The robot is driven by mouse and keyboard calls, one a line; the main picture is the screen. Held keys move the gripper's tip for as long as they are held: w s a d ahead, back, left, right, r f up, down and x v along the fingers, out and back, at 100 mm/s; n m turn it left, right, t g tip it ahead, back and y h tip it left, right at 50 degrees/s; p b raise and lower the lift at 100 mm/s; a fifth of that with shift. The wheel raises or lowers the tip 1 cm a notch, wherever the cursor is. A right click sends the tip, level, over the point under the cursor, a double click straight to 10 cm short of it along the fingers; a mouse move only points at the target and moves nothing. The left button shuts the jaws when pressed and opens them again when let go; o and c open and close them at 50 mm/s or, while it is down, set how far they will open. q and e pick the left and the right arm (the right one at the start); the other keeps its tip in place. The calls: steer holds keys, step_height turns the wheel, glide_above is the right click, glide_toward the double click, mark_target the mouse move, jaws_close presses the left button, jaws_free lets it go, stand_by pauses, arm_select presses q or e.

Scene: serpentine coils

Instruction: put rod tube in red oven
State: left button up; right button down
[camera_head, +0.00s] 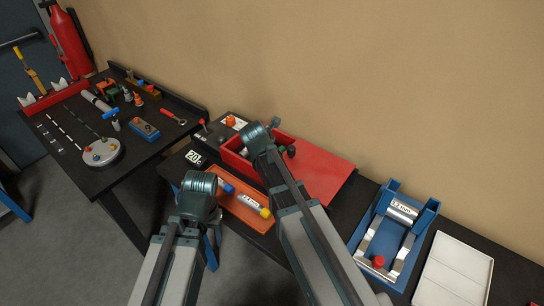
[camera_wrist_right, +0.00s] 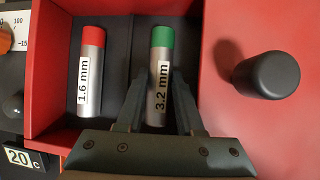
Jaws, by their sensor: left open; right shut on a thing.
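The red oven (camera_head: 232,160) is open, its red lid (camera_head: 315,172) lying to the right. In the right wrist view its inside (camera_wrist_right: 45,120) holds a red-capped 1.6 mm rod tube (camera_wrist_right: 90,70) on the left and a green-capped 3.2 mm rod tube (camera_wrist_right: 161,50). My right gripper (camera_wrist_right: 158,80) is shut on the green-capped tube, one finger on each side. Its arm covers part of the oven in the head view. My left gripper (camera_head: 212,218) is open near the orange tray (camera_head: 262,222); its fingers are mostly hidden by the wrist. The tray holds blue-capped and yellow-capped tubes (camera_head: 253,205).
A black knob (camera_wrist_right: 265,75) stands on the lid. A 20 C display (camera_head: 194,157) is at the oven's left front. A blue holder (camera_head: 432,212) and a white tray (camera_head: 455,270) are on the right. A cluttered black table (camera_head: 110,185) stands at the left.

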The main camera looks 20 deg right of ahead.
steer(key=shift+c, duration=2.3)
jaws_free()
steer(key=p+v, duration=1.1)
steer(key=v, duration=0.2)
steer(key=shift+s+r+p, duration=0.15)
steer(key=shift+r+p, duration=0.2)
steer(key=shift+p, duration=0.05)
steer(key=shift+a, duration=0.2)
